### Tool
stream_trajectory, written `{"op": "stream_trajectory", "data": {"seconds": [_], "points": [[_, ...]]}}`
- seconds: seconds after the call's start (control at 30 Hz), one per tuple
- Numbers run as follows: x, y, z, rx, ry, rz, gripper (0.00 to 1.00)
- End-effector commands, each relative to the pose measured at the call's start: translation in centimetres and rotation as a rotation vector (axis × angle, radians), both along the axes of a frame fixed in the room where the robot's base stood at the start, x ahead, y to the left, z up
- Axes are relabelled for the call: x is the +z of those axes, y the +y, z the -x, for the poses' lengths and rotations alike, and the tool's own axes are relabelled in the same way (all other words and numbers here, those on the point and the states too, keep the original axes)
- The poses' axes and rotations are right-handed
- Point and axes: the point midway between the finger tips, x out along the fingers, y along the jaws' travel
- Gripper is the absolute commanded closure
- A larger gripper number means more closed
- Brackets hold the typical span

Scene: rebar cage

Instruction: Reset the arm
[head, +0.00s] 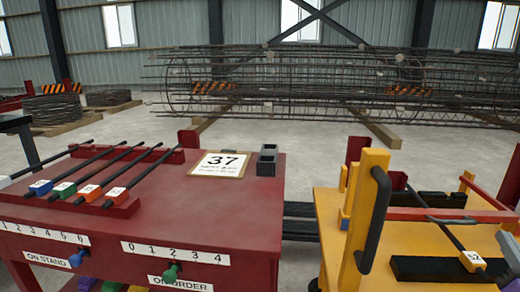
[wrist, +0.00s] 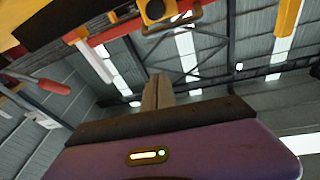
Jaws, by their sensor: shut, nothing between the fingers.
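In the wrist view, my gripper (wrist: 157,92) shows at the middle of the picture. Its two brownish fingers are together, with nothing between them. They stand out beyond a dark band and a purple housing with a small lit indicator. The gripper points toward the grey roof and its beams and is clear of any object. In the head view I cannot make out the gripper.
A yellow bench (head: 410,235) with a black-handled post stands right. A long rebar cage (head: 300,85) lies behind, across open floor.

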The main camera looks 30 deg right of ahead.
Motion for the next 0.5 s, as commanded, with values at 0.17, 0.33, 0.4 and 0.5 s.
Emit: {"op": "stream_trajectory", "data": {"seconds": [0.17,0.33,0.4,0.5], "points": [[-2.8,2.6,-0.4,-0.064,0.000,-0.048,1.00],[-5.7,7.5,-2.3,-0.042,0.028,-0.072,1.00],[-6.9,10.4,-3.2,-0.011,0.047,-0.075,1.00],[-8.5,15.1,-4.4,0.054,0.082,-0.073,1.00]]}}
